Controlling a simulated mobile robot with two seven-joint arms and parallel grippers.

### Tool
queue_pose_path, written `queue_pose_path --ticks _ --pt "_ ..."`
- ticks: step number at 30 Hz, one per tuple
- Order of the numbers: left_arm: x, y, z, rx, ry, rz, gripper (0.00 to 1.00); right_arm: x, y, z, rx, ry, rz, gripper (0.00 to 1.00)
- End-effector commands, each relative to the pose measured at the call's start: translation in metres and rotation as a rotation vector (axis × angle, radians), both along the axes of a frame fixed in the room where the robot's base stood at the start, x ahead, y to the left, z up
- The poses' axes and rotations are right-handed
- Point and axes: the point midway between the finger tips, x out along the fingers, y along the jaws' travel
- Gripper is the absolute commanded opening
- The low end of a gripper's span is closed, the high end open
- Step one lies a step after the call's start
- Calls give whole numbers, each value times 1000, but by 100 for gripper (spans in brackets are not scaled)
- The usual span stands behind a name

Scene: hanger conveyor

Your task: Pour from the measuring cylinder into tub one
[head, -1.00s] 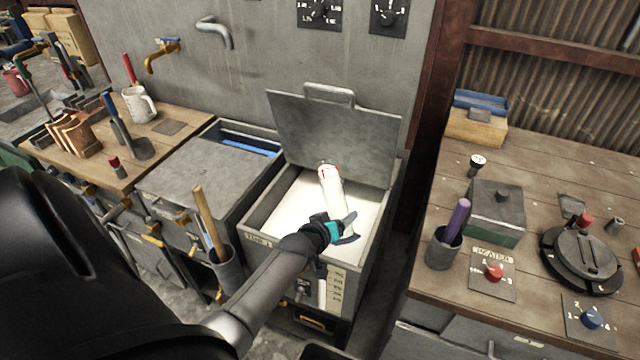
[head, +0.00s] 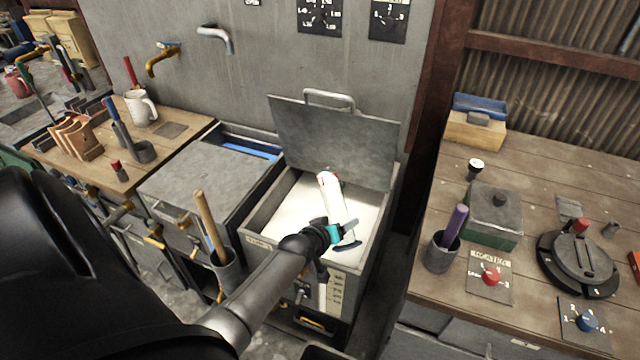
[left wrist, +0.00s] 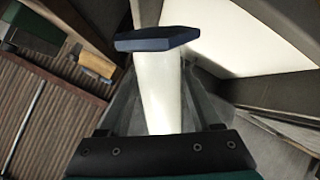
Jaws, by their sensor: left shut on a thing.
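The white measuring cylinder (head: 333,195) with a dark blue foot is held over the open tub (head: 262,220) in the head view, its red-marked top toward the raised lid. My left gripper (head: 338,234) is shut on the cylinder near its blue foot. In the left wrist view the white cylinder (left wrist: 163,90) lies between the fingers, with its dark blue foot (left wrist: 157,40) beyond them. The tub holds something white (head: 295,210). The tub's front label is partly readable, but its number is unclear. Whether any liquid is flowing cannot be seen. My right gripper is not in view.
The tub's grey lid (head: 330,135) stands open behind it. A holder with a wooden-handled tool (head: 222,270) stands near my left arm. A wooden bench (head: 440,230) with controls is at right.

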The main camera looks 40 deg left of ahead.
Motion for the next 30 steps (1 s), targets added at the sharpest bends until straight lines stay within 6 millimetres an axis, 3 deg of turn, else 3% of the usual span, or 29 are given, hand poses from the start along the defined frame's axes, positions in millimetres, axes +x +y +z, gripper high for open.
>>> queue_pose_path --ticks 30 --pt "-3 -10 0 -136 63 0 0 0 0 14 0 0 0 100"
